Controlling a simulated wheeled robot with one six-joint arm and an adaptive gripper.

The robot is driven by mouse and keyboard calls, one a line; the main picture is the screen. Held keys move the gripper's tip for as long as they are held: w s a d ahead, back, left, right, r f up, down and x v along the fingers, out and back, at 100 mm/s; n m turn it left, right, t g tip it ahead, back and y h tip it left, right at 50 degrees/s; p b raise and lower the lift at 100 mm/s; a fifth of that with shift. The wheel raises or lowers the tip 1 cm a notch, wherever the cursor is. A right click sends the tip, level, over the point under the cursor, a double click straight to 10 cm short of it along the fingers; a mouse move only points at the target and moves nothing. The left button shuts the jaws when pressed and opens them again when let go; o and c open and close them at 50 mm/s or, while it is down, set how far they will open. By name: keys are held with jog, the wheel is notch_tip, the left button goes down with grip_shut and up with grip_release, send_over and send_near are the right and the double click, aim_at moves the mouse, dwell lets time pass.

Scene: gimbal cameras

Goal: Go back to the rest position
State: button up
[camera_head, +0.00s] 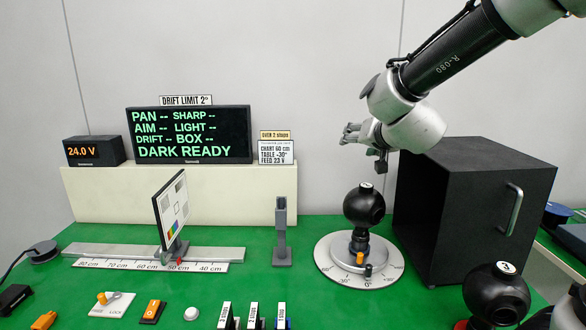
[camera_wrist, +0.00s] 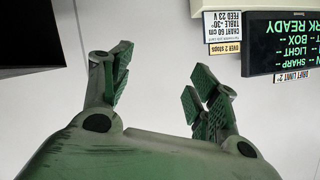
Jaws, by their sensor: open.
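My gripper (camera_head: 352,133) hangs in the air above the green bench, up and behind the black ball camera (camera_head: 364,206). In the wrist view my gripper (camera_wrist: 155,95) has its two fingers spread wide, with nothing between them. The wrist view looks toward the pale wall and shows the signs upside down. The ball camera numbered 1 stands on a round white turntable (camera_head: 329,268) and is apart from my gripper.
A black box (camera_head: 470,205) with a handle stands close at the right of my arm. A dark display (camera_head: 190,135) reads DARK READY on a pale ledge. A test chart (camera_head: 171,211) stands on a rail. Another ball camera (camera_head: 497,293) is front right. Switches line the front.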

jog(key=s+d+f+n+g, duration=0.1)
jog(key=s+d+g, duration=0.2)
jog(key=s+d, duration=0.3)
jog(key=s+d+f+n+g+h, duration=0.1)
jog(key=s+d, duration=0.5)
jog(key=s, duration=0.9)
jog(key=s+d+f+g+h, duration=0.1)
jog(key=s+d+f+g, duration=0.2)
jog(key=s, duration=0.8)
jog(key=d+g, duration=0.2)
jog(key=d, duration=0.1)
jog(key=shift+d+n, duration=0.3)
jog(key=shift+n, duration=0.1)
